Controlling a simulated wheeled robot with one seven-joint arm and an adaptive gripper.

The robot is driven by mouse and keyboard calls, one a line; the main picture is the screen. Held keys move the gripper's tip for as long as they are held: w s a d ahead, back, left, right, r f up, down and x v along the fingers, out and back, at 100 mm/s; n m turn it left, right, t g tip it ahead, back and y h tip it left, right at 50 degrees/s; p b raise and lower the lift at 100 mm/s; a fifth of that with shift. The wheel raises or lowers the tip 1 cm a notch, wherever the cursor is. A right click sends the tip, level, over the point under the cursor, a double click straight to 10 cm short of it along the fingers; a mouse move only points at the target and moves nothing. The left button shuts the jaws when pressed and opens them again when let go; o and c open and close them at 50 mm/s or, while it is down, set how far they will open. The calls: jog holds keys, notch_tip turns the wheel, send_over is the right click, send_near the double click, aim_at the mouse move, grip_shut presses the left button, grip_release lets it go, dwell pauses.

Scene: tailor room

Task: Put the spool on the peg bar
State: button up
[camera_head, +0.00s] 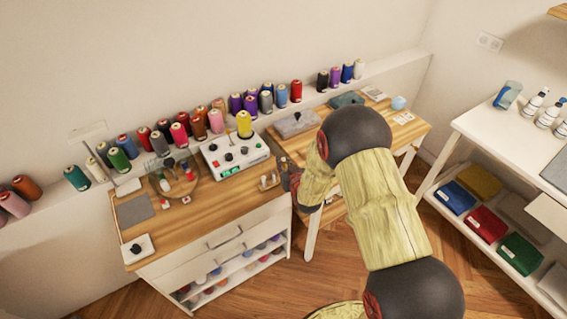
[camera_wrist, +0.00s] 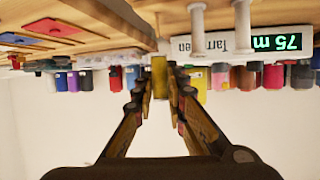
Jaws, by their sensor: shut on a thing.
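My gripper (camera_head: 287,178) is at the front right corner of the wooden cabinet top, just right of the small peg bar (camera_head: 269,186) with its upright pale pegs. In the upside-down wrist view, my gripper (camera_wrist: 160,82) is shut on a small yellow thing, seemingly the spool (camera_wrist: 159,68). In the head view the spool cannot be made out beside the dark fingers. Two white pegs (camera_wrist: 198,32) stand close by in the wrist view, to the picture's right of the spool and apart from it.
Several thread cones line the wall ledge. A round glass-like disc (camera_head: 174,178) is at left. A second table (camera_head: 411,130) stands behind my arm.

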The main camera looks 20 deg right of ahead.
jog(key=shift+f+b, duration=1.65)
jog(key=shift+f, duration=0.05)
jog(key=shift+f+b, duration=0.55)
jog(key=o, duration=0.8)
jog(key=shift+r, duration=0.1)
jog(key=shift+c, duration=0.2)
jog(key=v, duration=1.2)
